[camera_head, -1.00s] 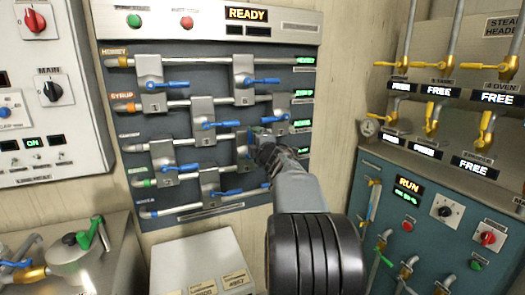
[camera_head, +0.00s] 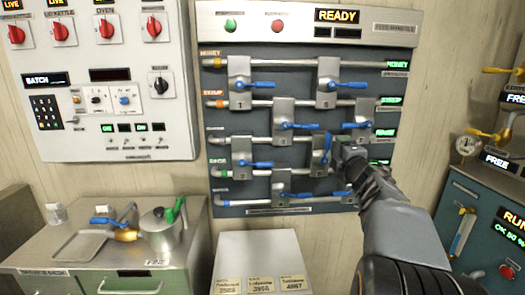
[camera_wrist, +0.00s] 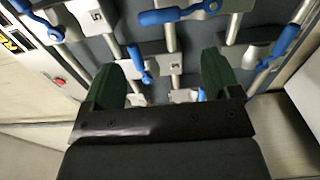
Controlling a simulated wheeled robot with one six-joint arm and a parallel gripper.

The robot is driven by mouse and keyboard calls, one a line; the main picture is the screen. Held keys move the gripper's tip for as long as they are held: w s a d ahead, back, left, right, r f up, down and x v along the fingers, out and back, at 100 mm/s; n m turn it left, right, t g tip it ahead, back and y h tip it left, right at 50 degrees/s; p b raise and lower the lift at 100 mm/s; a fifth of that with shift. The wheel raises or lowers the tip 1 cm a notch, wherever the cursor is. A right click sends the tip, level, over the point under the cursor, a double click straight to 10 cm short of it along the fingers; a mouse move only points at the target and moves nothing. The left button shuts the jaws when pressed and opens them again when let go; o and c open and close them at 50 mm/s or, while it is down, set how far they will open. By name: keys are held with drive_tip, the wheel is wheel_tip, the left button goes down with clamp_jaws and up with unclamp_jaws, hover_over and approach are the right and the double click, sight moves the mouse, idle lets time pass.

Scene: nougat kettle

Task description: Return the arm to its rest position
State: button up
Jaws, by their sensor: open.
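My gripper (camera_head: 343,147) is in front of the right part of the dark valve panel (camera_head: 235,123), raised and reaching away from me. It is beside a blue lever (camera_head: 326,148) that stands near upright; I cannot tell from the head view how far apart they are. In the wrist view my gripper's two dark green fingers (camera_wrist: 171,72) are spread wide with nothing held between them. Blue levers and grey valve blocks of the panel lie beyond the fingertips, such as the blue lever at the upper right (camera_wrist: 285,42). My arm hides part of the panel's lower right.
A control box (camera_head: 100,80) with red knobs is on the wall to the left. Below it a steel counter (camera_head: 60,245) carries a tray (camera_head: 78,246) and a lidded kettle (camera_head: 160,232). A pale box with labels (camera_head: 258,250) stands below the panel. A teal cabinet (camera_head: 470,230) is at the right.

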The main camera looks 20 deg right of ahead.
drive_tip(key=s+f+m+g+h+p, duration=0.25)
drive_tip(key=s+f+m+g, duration=0.55)
drive_tip(key=f+m, duration=0.4)
drive_tip(key=s+a+f+m+g+y+p, duration=0.2)
drive_tip(key=s+a+m+g, duration=0.1)
drive_tip(key=a, duration=0.5)
drive_tip(key=s+a+f+m+g+y+p, duration=0.1)
drive_tip(key=s+a+m+g+y+p, duration=0.15)
drive_tip(key=a, duration=0.55)
drive_tip(key=s+a+r+n+y+p, duration=0.1)
drive_tip(key=s+a+p, duration=0.1)
drive_tip(key=a, duration=0.5)
drive_tip(key=s+a+r+n+y+p, duration=0.2)
drive_tip(key=s+a+p, duration=0.1)
drive_tip(key=a, duration=0.3)
drive_tip(key=shift+s+a+r, duration=0.15)
drive_tip(key=shift+s+a, duration=0.05)
drive_tip(key=shift+a, duration=0.15)
